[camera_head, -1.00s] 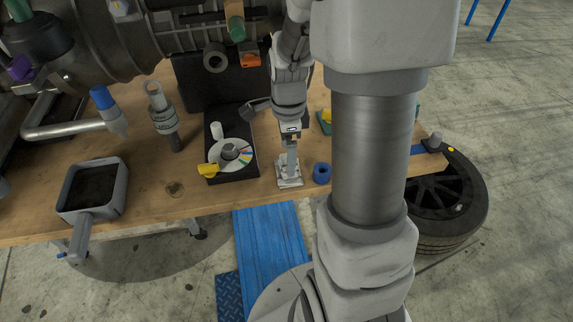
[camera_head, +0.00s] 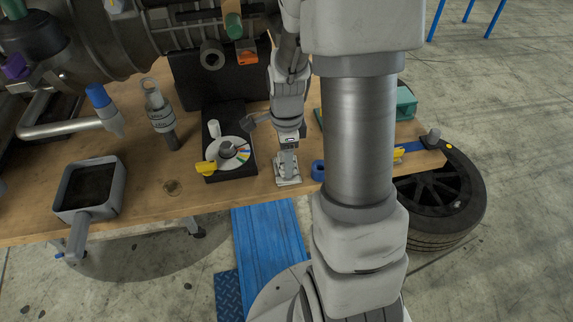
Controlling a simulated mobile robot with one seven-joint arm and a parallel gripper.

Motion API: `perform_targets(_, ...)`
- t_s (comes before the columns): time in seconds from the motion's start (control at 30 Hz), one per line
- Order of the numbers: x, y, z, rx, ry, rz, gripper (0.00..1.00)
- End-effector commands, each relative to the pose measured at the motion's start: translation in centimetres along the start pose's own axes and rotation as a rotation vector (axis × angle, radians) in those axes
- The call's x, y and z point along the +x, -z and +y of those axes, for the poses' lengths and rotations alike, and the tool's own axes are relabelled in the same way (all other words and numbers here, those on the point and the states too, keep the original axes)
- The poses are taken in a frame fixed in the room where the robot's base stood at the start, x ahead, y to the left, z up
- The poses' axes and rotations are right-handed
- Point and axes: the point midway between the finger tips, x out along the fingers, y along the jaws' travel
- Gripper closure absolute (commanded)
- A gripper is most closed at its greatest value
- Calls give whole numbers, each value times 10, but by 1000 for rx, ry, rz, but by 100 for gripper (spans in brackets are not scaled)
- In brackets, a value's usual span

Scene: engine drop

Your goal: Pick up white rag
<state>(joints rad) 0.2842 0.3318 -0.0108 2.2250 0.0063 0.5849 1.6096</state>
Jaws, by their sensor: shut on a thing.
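The white rag (camera_head: 289,181) is a small, pale, folded piece on the wooden table near its front edge. My gripper (camera_head: 288,168) points down onto it from above and is shut on it. The rag shows around the fingertips, and its lower side appears to be at the table top; I cannot tell whether it is lifted. The fingers are small in this view and partly blend with the rag.
A black box with a round dial (camera_head: 233,152) stands just left of my gripper. A blue ring (camera_head: 318,170) is close on the right, partly behind my arm. A grey square pan (camera_head: 90,190) lies at the left. The wooden table (camera_head: 145,205) is bare at front left.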

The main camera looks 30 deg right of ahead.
Motion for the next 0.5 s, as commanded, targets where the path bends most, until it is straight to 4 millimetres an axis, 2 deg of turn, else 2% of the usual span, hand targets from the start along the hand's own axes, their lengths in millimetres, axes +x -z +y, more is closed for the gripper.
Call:
perform_targets(0.03, 0, 0, 0, 0, 0, 0, 90)
perform_targets(0.07, 0, 0, 0, 0, 0, 0, 95)
perform_targets(0.33, -2, 0, 0, 0, 1, 0, 95)
perform_targets(0.5, -13, 0, -1, 0, 2, 0, 95)
